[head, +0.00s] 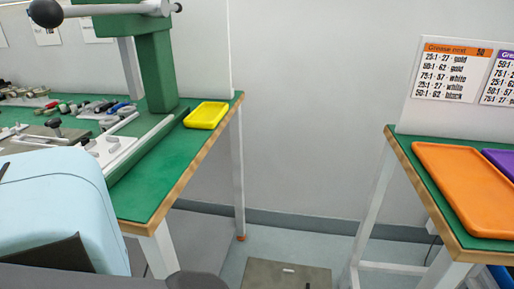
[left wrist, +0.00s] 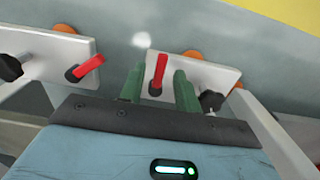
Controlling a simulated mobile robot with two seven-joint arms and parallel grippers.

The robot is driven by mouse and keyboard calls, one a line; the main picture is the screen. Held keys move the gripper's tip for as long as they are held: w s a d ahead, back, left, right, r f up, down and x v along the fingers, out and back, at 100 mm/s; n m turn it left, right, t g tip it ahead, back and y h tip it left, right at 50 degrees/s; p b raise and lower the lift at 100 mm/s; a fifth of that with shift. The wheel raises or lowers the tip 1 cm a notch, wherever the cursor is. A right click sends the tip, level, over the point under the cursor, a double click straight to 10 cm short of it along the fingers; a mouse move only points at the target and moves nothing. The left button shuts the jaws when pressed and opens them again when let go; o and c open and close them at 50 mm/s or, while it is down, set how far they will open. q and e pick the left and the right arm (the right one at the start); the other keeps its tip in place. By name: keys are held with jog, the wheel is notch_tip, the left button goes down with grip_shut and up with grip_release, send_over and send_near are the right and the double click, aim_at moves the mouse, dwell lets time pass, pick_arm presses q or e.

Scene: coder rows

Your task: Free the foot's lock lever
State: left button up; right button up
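In the left wrist view a red lever (left wrist: 159,68) stands nearly upright in the picture on a pale foot plate (left wrist: 218,76). My left gripper (left wrist: 157,84) has its two green fingers apart, one on each side of this lever. I see a gap on both sides; whether a finger touches it I cannot tell. A second red lever (left wrist: 90,65), slanting up to the right, sits on another pale plate (left wrist: 38,44) to the left. The levers and my gripper fingers do not show in the head view. My right gripper is in neither view.
Black knobs (left wrist: 211,100) (left wrist: 9,68) sit near both plates, with orange discs behind. In the head view a green bench (head: 140,198) bears a green press, small parts and a yellow tray (head: 206,115). An orange tray (head: 468,187) lies on the right bench.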

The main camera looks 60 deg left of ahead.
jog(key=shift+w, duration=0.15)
